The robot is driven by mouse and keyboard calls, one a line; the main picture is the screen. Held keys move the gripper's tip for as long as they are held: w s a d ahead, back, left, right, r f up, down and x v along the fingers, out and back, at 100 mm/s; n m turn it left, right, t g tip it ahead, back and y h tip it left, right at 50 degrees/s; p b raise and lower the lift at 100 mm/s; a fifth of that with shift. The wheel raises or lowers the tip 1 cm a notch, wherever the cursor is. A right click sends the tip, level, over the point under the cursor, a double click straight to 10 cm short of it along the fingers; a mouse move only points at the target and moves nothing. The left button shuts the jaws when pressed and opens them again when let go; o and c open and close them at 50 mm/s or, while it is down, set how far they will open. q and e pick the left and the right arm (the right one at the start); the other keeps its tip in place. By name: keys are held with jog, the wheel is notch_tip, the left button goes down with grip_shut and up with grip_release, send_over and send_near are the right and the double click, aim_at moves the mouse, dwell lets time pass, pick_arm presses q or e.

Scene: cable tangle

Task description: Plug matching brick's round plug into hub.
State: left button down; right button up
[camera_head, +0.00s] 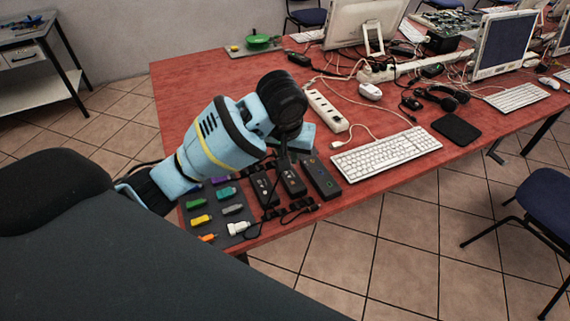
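Three dark boxes with small coloured spots stand side by side near the table's front edge: a left box (262,190), a middle box (292,181) and a right box (322,179). I cannot tell which is the hub. Left of them, a dark mat (217,226) holds several coloured pieces, among them a yellow piece (200,220), a teal piece (226,192) and a white piece (238,228). Dark plugs or cable ends (297,207) lie in front of the boxes. My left gripper (284,165) points down over the boxes; its fingers are too small and dark to read. My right gripper is out of view.
A white power strip (326,111) lies behind the boxes, and a keyboard (387,153) to their right. Loose cables, a headset (442,97) and monitors crowd the back of the red table (195,84). Bare tabletop shows at the back left.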

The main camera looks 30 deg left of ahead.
pick_arm(q)
jog(key=w+a+f+n+g+h, duration=0.1)
jog(key=w+a+n+g+h, duration=0.1)
jog(key=w+n, duration=0.4)
jog(key=w+a+f+n+g+h, duration=0.2)
jog(key=w+a+n, duration=0.1)
jog(key=w+n, duration=0.35)
jog(key=w+d+f+n+t+h, duration=0.1)
jog(key=w+f+n+t, duration=0.4)
jog(key=n, duration=0.8)
jog(key=shift+d+f+t+h, duration=0.4)
jog(key=shift+d+f+t, duration=0.5)
jog(key=shift+t, duration=0.2)
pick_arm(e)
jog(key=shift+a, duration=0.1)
pick_arm(q)
jog(key=shift+w+n, duration=0.1)
jog(key=shift+n, duration=0.15)
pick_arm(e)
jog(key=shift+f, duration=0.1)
